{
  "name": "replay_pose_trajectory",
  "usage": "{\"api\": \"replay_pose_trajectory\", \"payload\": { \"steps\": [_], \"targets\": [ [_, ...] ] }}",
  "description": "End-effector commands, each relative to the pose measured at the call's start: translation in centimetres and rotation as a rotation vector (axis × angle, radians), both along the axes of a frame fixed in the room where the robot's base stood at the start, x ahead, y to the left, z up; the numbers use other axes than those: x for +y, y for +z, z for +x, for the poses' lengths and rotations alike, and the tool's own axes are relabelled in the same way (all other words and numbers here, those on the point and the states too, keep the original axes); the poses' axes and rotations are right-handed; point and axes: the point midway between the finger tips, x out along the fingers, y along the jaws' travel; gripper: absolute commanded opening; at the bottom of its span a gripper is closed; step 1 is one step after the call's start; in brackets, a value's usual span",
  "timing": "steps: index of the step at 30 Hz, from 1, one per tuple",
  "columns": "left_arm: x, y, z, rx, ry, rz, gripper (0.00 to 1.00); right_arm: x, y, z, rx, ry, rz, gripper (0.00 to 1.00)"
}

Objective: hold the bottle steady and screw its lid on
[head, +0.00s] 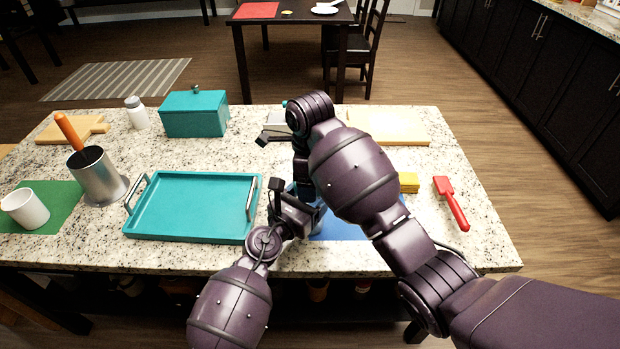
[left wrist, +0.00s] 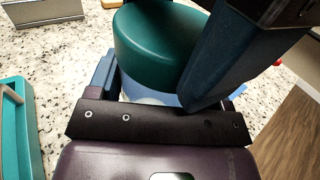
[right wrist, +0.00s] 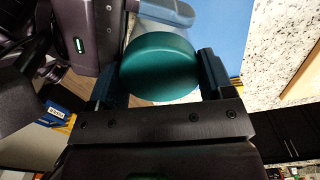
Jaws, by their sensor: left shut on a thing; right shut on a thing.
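The teal round lid (right wrist: 160,68) sits between the two fingers of my right gripper (right wrist: 160,75), which is shut on it. The lid also shows in the left wrist view (left wrist: 155,45), above a small pale part of the bottle (left wrist: 145,98). My left gripper (left wrist: 165,88) is shut on the bottle below the lid. In the head view my left gripper (head: 300,208) is low over the blue mat (head: 340,230), and my right arm hides most of the bottle and lid. Whether the lid's threads are engaged cannot be seen.
A teal tray (head: 195,205) lies just left of my left gripper. A teal box (head: 194,114), white bottle (head: 137,113), metal pot (head: 98,178) and white cup (head: 25,209) stand further left. A yellow sponge (head: 408,182) and red brush (head: 451,203) lie right.

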Motion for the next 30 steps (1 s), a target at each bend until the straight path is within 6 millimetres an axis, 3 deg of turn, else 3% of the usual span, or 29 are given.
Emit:
{"api": "replay_pose_trajectory", "payload": {
  "steps": [3,4,9,17,30],
  "targets": [
    [0.0,0.0,0.0,0.0,0.0,0.0,0.06,0.0,0.0,0.0,0.001,0.002,0.0,0.52],
    [0.0,0.0,0.0,0.0,-0.001,0.0,0.06,0.0,0.0,0.0,0.001,0.002,0.0,0.76],
    [0.0,0.0,0.0,0.0,-0.001,0.0,0.06,0.0,0.0,0.0,0.0,0.003,0.0,1.0],
    [0.0,0.0,0.0,0.0,-0.001,0.0,0.06,0.0,0.2,0.1,-0.003,0.004,0.0,1.0],
    [0.0,0.0,0.0,0.0,0.0,0.0,0.06,0.0,3.8,0.1,-0.004,0.003,-0.001,1.0]
  ]
}}
